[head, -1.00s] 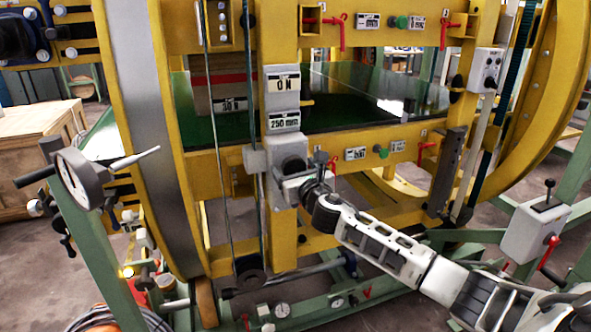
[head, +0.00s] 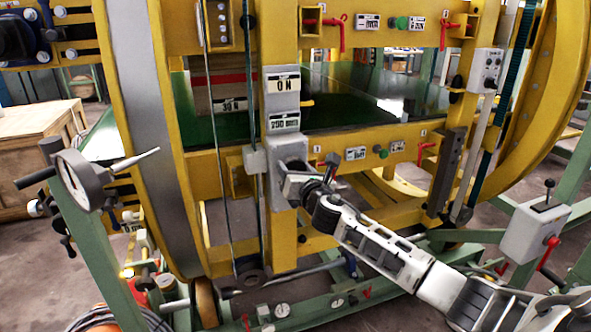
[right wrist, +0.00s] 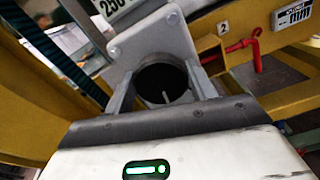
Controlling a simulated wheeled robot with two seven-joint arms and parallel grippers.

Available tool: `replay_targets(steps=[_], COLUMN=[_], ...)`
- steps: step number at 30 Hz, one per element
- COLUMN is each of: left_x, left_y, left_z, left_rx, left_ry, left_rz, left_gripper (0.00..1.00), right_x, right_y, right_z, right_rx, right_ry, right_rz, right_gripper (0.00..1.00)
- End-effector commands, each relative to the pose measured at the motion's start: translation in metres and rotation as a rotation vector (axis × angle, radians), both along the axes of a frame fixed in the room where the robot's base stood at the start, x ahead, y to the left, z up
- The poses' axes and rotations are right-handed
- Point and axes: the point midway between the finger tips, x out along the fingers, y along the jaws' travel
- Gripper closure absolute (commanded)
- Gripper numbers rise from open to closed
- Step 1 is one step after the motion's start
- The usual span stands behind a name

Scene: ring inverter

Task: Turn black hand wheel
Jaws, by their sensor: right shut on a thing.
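The black hand wheel (right wrist: 162,78) shows as a dark round shape between the fingers in the right wrist view, on a grey bracket (right wrist: 155,38) below a "250" label. In the head view the bracket (head: 291,147) hangs under the "0 N" and "250 mm" displays, and my gripper hides most of the wheel. My right gripper (head: 289,186) is shut on the wheel, one finger on each side; it also shows in the right wrist view (right wrist: 161,92). My left gripper is not in view.
A yellow machine frame (head: 230,210) surrounds the wheel. Red levers (head: 333,163) and a green knob (head: 381,152) sit to its right. A grey control box (head: 533,230) stands at the far right.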

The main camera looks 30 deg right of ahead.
Motion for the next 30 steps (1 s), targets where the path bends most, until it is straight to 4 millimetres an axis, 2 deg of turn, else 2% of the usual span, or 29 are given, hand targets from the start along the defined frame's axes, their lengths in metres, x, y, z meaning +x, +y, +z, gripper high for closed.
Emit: replay_targets(steps=[30], left_x=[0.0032], left_y=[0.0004], left_z=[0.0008], left_rx=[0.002], left_ry=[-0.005], left_rz=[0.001], left_gripper=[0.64], right_x=[-0.0007], right_y=[-0.0012], right_z=[-0.0035], right_rx=[0.949], right_ry=[-0.225], right_rz=[0.001], right_gripper=[0.67])
